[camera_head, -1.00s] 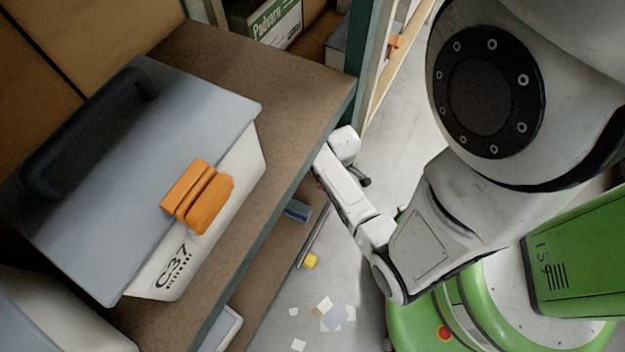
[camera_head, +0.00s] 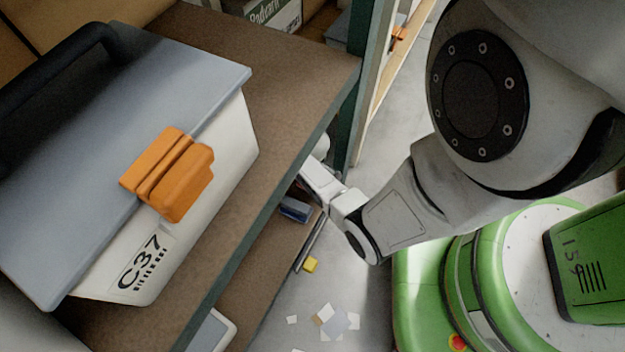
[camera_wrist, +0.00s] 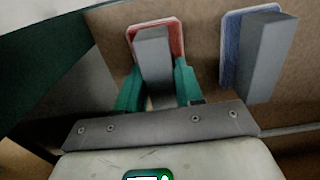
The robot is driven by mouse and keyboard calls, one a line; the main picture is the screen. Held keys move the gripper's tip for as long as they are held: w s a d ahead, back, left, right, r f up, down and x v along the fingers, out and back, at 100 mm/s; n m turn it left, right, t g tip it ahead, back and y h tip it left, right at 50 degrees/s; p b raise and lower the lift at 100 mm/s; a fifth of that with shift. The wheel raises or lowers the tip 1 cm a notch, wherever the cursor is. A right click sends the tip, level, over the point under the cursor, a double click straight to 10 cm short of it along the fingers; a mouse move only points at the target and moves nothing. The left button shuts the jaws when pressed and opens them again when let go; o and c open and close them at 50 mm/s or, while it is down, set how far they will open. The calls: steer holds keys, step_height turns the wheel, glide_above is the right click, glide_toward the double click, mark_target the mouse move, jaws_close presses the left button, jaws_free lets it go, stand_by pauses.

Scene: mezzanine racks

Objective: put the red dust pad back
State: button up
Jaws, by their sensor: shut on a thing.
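The red dust pad (camera_wrist: 177,38) shows in the wrist view as a red slab with a grey block handle. It lies on or just above a brown shelf surface; I cannot tell if it touches. My gripper (camera_wrist: 158,78) has its teal fingers shut on the grey handle, one on each side. A blue pad (camera_wrist: 231,48) with a similar grey handle lies to the right, a small gap away. In the head view my gripper and the red pad are hidden by the upper shelf. A blue item (camera_head: 295,209) shows on the lower shelf there.
A white bin (camera_head: 222,150) with grey lid, orange latch and C37 label stands on the upper shelf (camera_head: 290,75). A green rack post (camera_head: 350,110) rises beside my arm.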

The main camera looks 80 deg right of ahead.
steer(key=o, duration=1)
steer(key=shift+f, duration=0.1)
step_height(320, 180, up, 12)
steer(key=p, duration=0.6)
